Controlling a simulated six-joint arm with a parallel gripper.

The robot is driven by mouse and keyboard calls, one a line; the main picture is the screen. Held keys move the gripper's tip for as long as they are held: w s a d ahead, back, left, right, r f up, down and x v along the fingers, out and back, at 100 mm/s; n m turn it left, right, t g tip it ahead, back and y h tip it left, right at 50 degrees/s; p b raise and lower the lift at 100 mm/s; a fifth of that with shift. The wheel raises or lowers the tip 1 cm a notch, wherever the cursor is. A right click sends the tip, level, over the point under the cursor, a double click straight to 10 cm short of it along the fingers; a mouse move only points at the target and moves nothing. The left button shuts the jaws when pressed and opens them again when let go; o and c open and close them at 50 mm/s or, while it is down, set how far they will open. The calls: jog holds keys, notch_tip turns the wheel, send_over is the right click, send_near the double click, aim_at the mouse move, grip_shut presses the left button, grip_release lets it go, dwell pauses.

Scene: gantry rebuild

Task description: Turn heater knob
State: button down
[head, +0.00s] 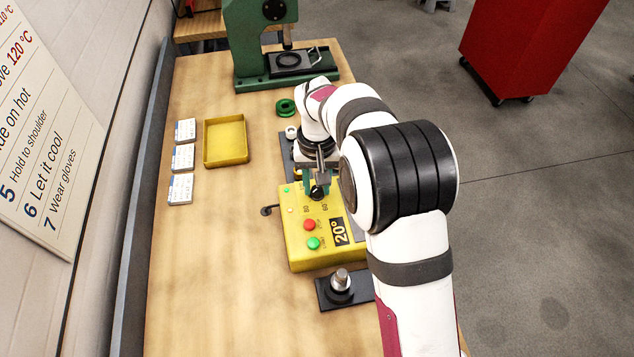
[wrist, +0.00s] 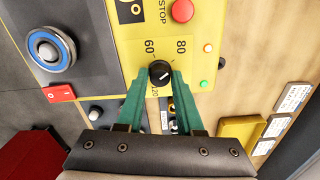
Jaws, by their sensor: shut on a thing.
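The heater is a yellow box (head: 299,244) on the bench. It has a red button (head: 309,224), a green button (head: 313,243) and a display reading 20° (head: 338,232). My gripper (wrist: 159,80) is shut on the knob, one green finger on each side. In the head view the knob (head: 318,192) is partly covered by my gripper.
A green press (head: 248,40) stands at the back. A yellow tray (head: 226,143) and several white cards (head: 184,158) lie at left. A dark block with a metal post (head: 341,281) sits in front of the heater. Bare wood is free at front left.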

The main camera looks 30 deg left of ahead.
aim_at(317, 189)
jog(key=c, duration=0.5)
grip_release()
jog(key=shift+c, duration=0.2)
notch_tip(317, 189, up, 16)
jog(key=shift+f, duration=0.15)
